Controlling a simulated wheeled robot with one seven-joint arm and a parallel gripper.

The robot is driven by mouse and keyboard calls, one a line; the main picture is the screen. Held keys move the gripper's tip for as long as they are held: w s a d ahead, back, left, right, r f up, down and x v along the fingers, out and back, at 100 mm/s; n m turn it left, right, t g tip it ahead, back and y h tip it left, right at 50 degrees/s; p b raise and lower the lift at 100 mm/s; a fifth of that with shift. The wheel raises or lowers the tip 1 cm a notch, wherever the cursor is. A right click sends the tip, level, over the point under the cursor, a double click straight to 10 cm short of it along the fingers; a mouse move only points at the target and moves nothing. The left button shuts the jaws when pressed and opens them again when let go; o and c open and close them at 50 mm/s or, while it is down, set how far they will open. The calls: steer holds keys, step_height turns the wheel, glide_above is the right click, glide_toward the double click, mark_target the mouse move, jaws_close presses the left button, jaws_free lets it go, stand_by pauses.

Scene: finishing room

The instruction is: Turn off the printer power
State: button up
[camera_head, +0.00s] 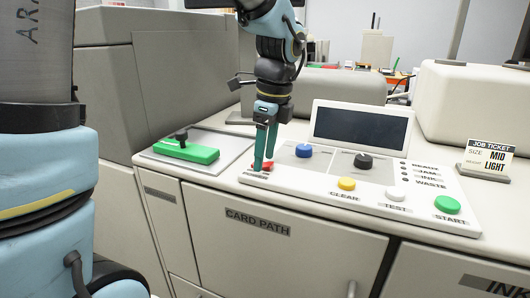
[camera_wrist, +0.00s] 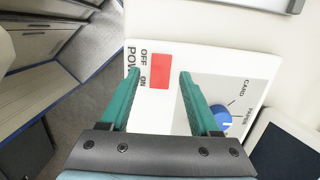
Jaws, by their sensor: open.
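The printer's control panel (camera_head: 310,182) is a pale sloped plate on the printer top. Its red power switch (camera_head: 267,166) sits at the panel's left end, partly behind my fingers. In the wrist view the red switch (camera_wrist: 160,71) shows beside the words OFF and ON and a partly hidden label starting "POW". I cannot tell which way the switch is set. My gripper (camera_head: 264,163) points down at that left end with its teal fingers apart. In the wrist view my gripper (camera_wrist: 159,74) is open and empty, one fingertip on each side of the switch; contact cannot be told.
The panel also bears a blue knob (camera_head: 303,150), a black knob (camera_head: 363,160), and yellow (camera_head: 346,183), white (camera_head: 396,194) and green (camera_head: 447,204) buttons. A dark screen (camera_head: 360,128) stands behind. A green block (camera_head: 186,151) with a black handle lies left; a job ticket (camera_head: 488,157) stands right.

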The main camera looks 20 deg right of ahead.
mark_target(271, 164)
step_height(271, 164, up, 11)
steer(key=d+b, duration=0.1)
steer(key=shift+s+b, duration=0.4)
steer(key=shift+s, duration=0.05)
steer(key=shift+f, duration=0.15)
stand_by(0.3)
